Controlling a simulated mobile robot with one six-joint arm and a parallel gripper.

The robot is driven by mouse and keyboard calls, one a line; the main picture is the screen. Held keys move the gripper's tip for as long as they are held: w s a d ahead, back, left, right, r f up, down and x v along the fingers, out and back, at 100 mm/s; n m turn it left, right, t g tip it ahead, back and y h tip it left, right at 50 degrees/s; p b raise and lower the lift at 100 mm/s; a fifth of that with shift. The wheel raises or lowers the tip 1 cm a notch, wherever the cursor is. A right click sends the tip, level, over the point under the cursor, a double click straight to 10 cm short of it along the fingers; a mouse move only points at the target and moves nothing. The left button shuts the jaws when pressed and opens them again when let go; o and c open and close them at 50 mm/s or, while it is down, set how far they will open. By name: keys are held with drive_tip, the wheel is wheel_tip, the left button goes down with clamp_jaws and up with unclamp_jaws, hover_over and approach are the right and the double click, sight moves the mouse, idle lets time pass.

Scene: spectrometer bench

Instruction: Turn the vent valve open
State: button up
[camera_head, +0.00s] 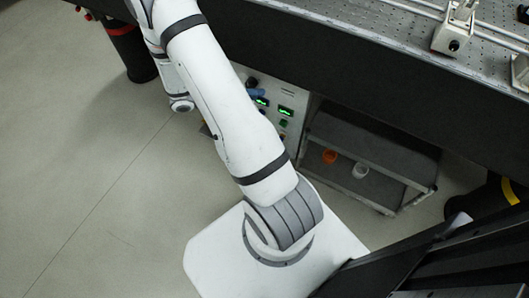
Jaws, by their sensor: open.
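A light-grey control panel (290,99) stands under the bench, partly hidden behind my white arm. A blue part (256,93), which may be the vent valve's handle, shows at the panel's upper left beside my arm. It is too small and too covered to tell which way it is turned. A dark round knob (251,82) sits just above it. My gripper does not show; my arm reaches up and left, and its wrist end bends down behind the forearm near the panel's left side.
The panel has green lit displays (286,111). Right of it stands a dark shelf cart (365,150) with an orange cup (329,156) and a white cup (360,171). The perforated bench top (490,65) overhangs both. Open floor (70,150) lies at left.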

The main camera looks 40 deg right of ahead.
wheel_tip(320, 180, down, 44)
drive_tip(key=d+n+t+h+b, duration=0.1)
drive_tip(key=n+t+h+b, duration=0.2)
drive_tip(key=n+t+b, duration=1.65)
drive_tip(key=w+d+n+g+p, duration=0.2)
drive_tip(key=d+n+g+p, duration=0.2)
drive_tip(key=d+n+g, duration=0.2)
drive_tip(key=shift+d+g, duration=0.45)
drive_tip(key=shift+d, duration=0.05)
drive_tip(key=shift+r+n, duration=0.1)
drive_tip(key=shift+n, duration=0.15)
drive_tip(key=c, duration=0.9)
drive_tip(key=shift+a, duration=0.2)
drive_tip(key=shift+c, duration=0.4)
drive_tip(key=shift+d, duration=0.15)
